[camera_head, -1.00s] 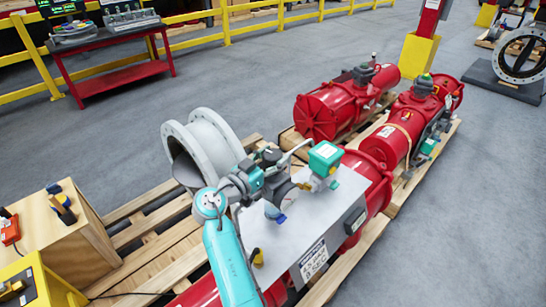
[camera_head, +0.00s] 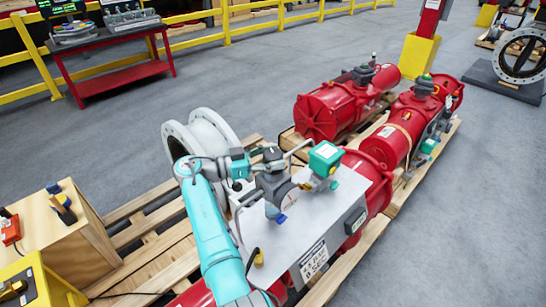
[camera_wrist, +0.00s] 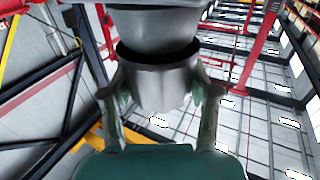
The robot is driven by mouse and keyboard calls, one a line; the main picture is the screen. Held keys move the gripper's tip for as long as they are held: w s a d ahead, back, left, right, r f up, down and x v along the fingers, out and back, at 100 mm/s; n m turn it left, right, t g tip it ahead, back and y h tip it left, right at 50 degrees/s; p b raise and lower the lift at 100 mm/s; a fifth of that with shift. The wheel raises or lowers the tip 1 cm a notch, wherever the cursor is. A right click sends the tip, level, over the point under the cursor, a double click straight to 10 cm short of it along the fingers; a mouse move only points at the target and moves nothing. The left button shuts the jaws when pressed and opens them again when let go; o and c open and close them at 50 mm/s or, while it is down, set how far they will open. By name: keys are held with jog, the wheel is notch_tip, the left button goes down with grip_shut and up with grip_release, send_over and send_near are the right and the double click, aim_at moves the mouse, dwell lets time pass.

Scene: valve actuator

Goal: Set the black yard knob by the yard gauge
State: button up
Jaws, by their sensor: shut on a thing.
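In the wrist view my gripper (camera_wrist: 159,95) has a finger on each side of a smooth round knob (camera_wrist: 158,82) and is shut on it. The knob looks grey in the glare, with a dark band above it under a wider grey body (camera_wrist: 155,35). In the head view my arm (camera_head: 212,225) reaches up from the bottom, and its dark gripper end (camera_head: 271,180) is at the valve fittings above the grey panel. The pale gauge (camera_head: 287,194) is partly hidden there. I cannot read its needle.
Below is a grey panel (camera_head: 300,225) with a label plate (camera_head: 313,261), on a red actuator (camera_head: 375,185). A large grey flange (camera_head: 205,140) stands behind my arm. Open floor lies right.

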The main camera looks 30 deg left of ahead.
aim_at(273, 154)
jog(key=shift+f+m+g+h, duration=0.1)
jog(key=shift+m+g+h, duration=0.7)
jog(key=shift+g, duration=0.1)
dwell(0.4)
jog(key=o, duration=1.2)
notch_tip(273, 154, up, 10)
jog(key=shift+r, duration=0.1)
